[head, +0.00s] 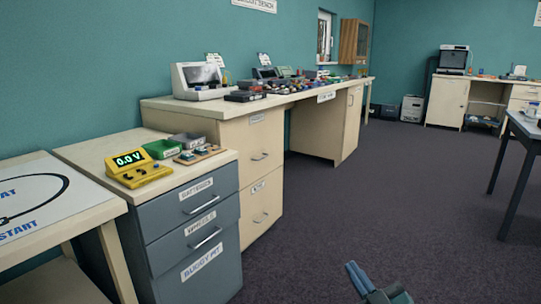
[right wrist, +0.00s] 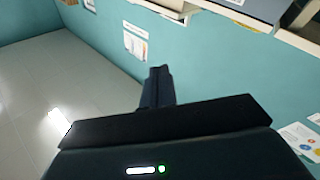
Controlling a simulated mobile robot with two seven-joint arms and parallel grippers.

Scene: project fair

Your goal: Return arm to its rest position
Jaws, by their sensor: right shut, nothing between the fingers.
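My right gripper (head: 356,272) shows at the bottom of the head view, right of the middle, over the dark carpet (head: 330,215). It is apart from the furniture. In the right wrist view its fingers (right wrist: 158,74) are together with nothing between them. Behind them are a teal wall and a pale tiled surface. Most of the right arm is out of the head view. My left gripper is in neither view.
A grey drawer cabinet (head: 194,225) with a yellow meter (head: 137,169) on top stands at left. A long bench (head: 215,108) with electronics runs behind it. A dark-legged table (head: 519,150) is at right. The carpet between is clear.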

